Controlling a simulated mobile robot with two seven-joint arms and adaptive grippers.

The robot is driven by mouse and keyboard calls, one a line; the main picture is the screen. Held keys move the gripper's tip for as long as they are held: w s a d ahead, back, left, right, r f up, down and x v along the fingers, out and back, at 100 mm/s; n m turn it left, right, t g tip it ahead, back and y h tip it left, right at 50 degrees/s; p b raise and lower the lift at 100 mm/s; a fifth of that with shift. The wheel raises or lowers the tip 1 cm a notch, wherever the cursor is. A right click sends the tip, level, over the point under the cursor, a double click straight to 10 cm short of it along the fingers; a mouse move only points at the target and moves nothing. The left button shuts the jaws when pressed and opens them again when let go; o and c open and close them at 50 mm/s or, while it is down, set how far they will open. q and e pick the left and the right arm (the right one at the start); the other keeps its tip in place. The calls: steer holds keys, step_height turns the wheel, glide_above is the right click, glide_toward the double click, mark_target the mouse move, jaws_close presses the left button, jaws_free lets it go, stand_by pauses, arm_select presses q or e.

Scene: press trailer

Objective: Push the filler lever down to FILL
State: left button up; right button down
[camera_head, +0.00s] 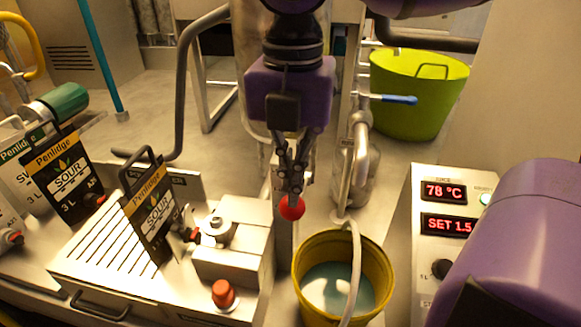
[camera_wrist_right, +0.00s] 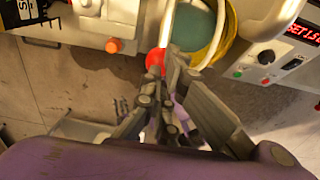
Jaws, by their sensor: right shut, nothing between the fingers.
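The filler lever's red ball knob (camera_head: 291,208) shows in the middle of the head view, at the front side of the filler beside the yellow bucket. My right gripper (camera_head: 293,188) points down with its fingers shut and empty. Its fingertips are right at the top of the knob; I cannot tell whether they touch it. In the right wrist view the red knob (camera_wrist_right: 155,59) shows just past the fingertips of the gripper (camera_wrist_right: 172,62). The lever's shaft and any FILL marking are hidden or too small to read. My left gripper is not in view.
A yellow bucket (camera_head: 379,262) with a hose stands right of the knob. Left is a metal block with an orange-red button (camera_head: 223,293) and bags labelled SOUR (camera_head: 150,215). A display box (camera_head: 425,180) reads 78 °C. A lime tub (camera_head: 415,95) stands behind.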

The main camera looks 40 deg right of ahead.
mark_target(290, 209)
steer(key=shift+a+f+b, duration=0.1)
steer(key=shift+f+b, duration=0.5)
steer(key=shift+f, duration=0.55)
steer(key=shift+s+a+f+b, duration=0.2)
steer(key=shift+f+b, duration=0.1)
steer(key=shift+f, duration=0.2)
steer(key=shift+s+a+f+b, duration=0.15)
steer(key=shift+f+b, duration=0.15)
steer(key=shift+f, duration=0.2)
steer(key=shift+s+a+f+b, duration=0.15)
steer(key=shift+f+b, duration=0.4)
steer(key=shift+f, duration=0.85)
arm_select(q)
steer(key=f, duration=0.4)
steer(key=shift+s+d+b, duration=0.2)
steer(key=shift+b, duration=0.2)
arm_select(e)
steer(key=shift+f, duration=0.95)
